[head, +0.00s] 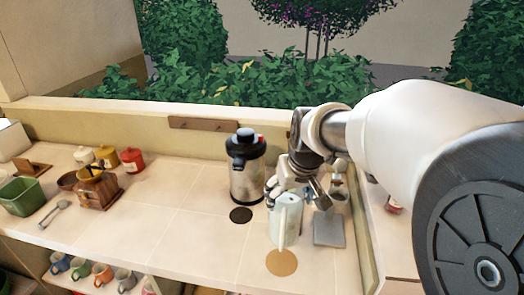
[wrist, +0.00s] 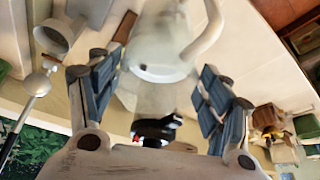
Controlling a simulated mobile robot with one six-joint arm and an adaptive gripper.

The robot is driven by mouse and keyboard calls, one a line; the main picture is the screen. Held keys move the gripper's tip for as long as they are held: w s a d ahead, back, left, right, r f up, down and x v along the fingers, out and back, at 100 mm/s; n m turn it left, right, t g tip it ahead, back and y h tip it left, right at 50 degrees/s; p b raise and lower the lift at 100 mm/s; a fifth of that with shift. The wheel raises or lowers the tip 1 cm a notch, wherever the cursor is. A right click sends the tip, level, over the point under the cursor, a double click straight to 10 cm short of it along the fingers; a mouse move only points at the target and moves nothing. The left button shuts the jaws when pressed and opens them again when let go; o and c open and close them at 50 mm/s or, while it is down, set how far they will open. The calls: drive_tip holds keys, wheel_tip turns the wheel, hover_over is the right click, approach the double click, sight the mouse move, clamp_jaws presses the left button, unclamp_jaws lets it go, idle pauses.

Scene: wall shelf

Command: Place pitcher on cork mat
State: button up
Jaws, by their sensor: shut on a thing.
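A pale, translucent pitcher (head: 287,222) with a handle is on the right part of the counter in the head view, close behind the cork mat. It also fills the space between the fingers in the wrist view (wrist: 158,50), its white handle curving to the right. My gripper (head: 288,190) is shut on the pitcher's upper part and holds it roughly upright. Whether its base touches the counter is hard to tell. The round tan cork mat (head: 281,263) lies bare near the counter's front edge; I cannot make it out in the wrist view.
A steel and black airpot (head: 247,180) stands left of the pitcher, with a dark round mat (head: 241,215) in front. A grey square plate (head: 329,231) lies to the right. A wooden box (head: 98,191) and jars stand far left. The middle-left counter is clear.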

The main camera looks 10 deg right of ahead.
sight(287, 229)
wheel_tip(287, 229, down, 13)
drive_tip(key=b, duration=0.3)
drive_tip(key=shift+w+r+b, duration=0.1)
drive_tip(key=shift+r+b, duration=0.05)
drive_tip(key=shift+b, duration=0.15)
drive_tip(key=o, duration=2.1)
drive_tip(key=shift+f, duration=0.25)
drive_tip(key=shift+r, duration=0.1)
drive_tip(key=shift+r, duration=0.3)
drive_tip(key=p+v, duration=0.4)
drive_tip(key=v, duration=0.8)
drive_tip(key=shift+m, duration=0.5)
drive_tip(key=s, duration=0.7)
drive_tip(key=s+r, duration=0.1)
drive_tip(key=s, duration=0.6)
drive_tip(key=s+r, duration=0.1)
drive_tip(key=s, duration=0.6)
drive_tip(key=shift+s+a+r, duration=0.2)
drive_tip(key=shift+s+a, duration=0.05)
